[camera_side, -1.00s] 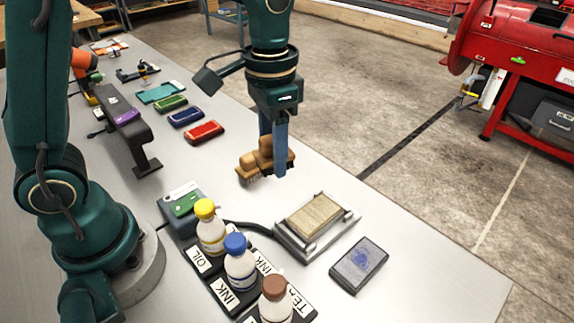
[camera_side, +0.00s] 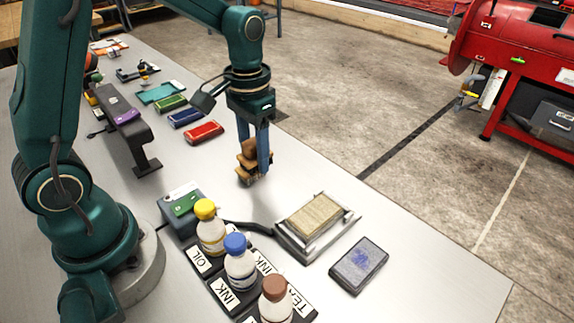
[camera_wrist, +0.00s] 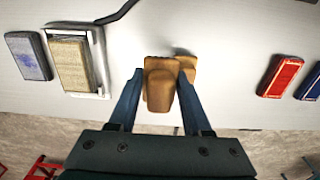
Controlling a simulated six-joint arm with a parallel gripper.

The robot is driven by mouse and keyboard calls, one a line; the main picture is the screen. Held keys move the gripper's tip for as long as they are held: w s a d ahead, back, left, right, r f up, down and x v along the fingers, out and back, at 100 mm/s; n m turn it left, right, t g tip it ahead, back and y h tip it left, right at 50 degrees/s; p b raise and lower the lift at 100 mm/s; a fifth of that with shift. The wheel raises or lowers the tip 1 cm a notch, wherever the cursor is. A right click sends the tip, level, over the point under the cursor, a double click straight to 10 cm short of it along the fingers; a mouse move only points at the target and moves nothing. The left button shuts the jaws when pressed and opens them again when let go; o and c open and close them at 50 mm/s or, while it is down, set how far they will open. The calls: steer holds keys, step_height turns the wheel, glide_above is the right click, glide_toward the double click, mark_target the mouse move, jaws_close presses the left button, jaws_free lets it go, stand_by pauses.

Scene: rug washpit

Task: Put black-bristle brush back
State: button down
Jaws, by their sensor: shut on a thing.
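The brown wooden brush (camera_side: 249,163) is held between the fingers of my gripper (camera_side: 257,178), over the middle of the metal bench. In the wrist view my gripper (camera_wrist: 160,82) has one finger on each side of the brush's rounded brown handle (camera_wrist: 160,92). A lighter brown part shows beside the handle, toward the right. The bristles are mostly hidden now, so their colour is hard to tell. I cannot tell whether the brush touches the bench.
A framed tray with a tan pad (camera_side: 316,214) and a grey pad with a blue mark (camera_side: 359,264) lie to the right. Labelled bottles (camera_side: 240,262) stand in front. Red (camera_side: 204,132), blue (camera_side: 186,117) and green (camera_side: 171,103) blocks lie behind left. Bench around the brush is bare.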

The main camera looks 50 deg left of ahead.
mark_target(276, 197)
steer(key=d+f, duration=0.1)
steer(key=w+d, duration=0.1)
steer(key=d+f, duration=0.1)
steer(key=d, duration=0.1)
steer(key=shift+w+f, duration=0.25)
steer(key=shift+f, duration=0.05)
steer(key=shift+a+f, duration=0.1)
steer(key=shift+f, duration=1.85)
steer(key=shift+f, duration=0.1)
steer(key=shift+c, duration=1.7)
jaws_free()
